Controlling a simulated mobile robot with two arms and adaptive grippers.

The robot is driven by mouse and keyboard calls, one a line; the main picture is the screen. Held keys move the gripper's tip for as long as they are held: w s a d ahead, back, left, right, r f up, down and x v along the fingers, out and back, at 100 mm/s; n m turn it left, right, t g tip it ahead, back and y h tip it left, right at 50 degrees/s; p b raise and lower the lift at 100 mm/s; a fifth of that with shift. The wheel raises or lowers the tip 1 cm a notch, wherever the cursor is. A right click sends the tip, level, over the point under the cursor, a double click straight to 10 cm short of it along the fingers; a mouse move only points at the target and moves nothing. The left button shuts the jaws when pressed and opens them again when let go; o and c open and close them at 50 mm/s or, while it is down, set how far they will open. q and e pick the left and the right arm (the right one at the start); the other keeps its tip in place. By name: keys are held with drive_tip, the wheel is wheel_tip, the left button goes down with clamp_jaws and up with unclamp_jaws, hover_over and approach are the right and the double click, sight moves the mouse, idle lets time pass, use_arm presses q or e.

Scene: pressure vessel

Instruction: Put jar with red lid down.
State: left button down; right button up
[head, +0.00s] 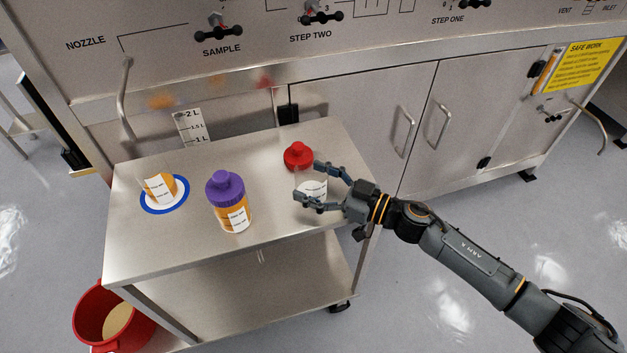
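The jar with the red lid (299,156) is upright over the right part of the metal cart top. Its clear body has a white label. My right gripper (307,182) reaches in from the right, with one finger at the near side of the jar's body and one at the far side, and looks shut on it. The near finger hides the jar's lower part, so I cannot tell whether its base touches the cart top (270,215). My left gripper is not in view.
A purple-lidded jar (232,207) with orange contents stands left of the red-lidded one. A steel cabinet (385,135) rises behind. A red bucket (88,318) is on the floor.

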drive_tip(key=shift+d, duration=0.1)
idle(0.3)
drive_tip(key=b+v, duration=0.1)
drive_tip(key=v, duration=0.9)
drive_tip(key=shift+s+d, duration=0.2)
drive_tip(key=shift+s+d+r, duration=0.1)
drive_tip(key=shift+s+d, duration=0.2)
drive_tip(key=shift+d, duration=0.3)
